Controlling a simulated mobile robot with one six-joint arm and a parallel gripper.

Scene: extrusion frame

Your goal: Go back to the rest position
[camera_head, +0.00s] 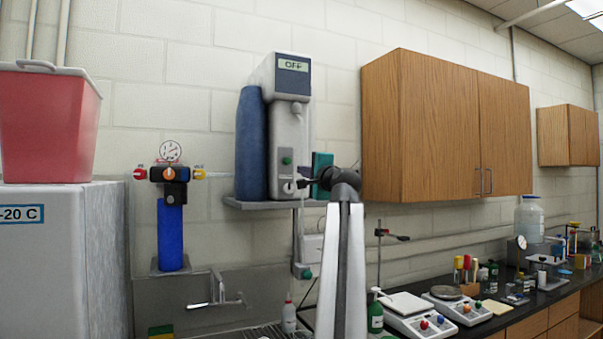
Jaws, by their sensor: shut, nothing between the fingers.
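My arm rises from the bottom centre as two pale links and bends left at a dark wrist joint. My gripper (304,184) is small and dark at its end, pointing at the lower front of a grey wall-mounted dispenser (287,130) whose display reads OFF. It is shut and holds nothing that I can see.
A wall shelf (245,203) carries the dispenser and a blue cylinder (250,145). A wooden cabinet (425,130) hangs to the right. Below, balances (420,318) and bottles crowd the dark bench. A freezer (60,270) with a red bin (48,125) stands left.

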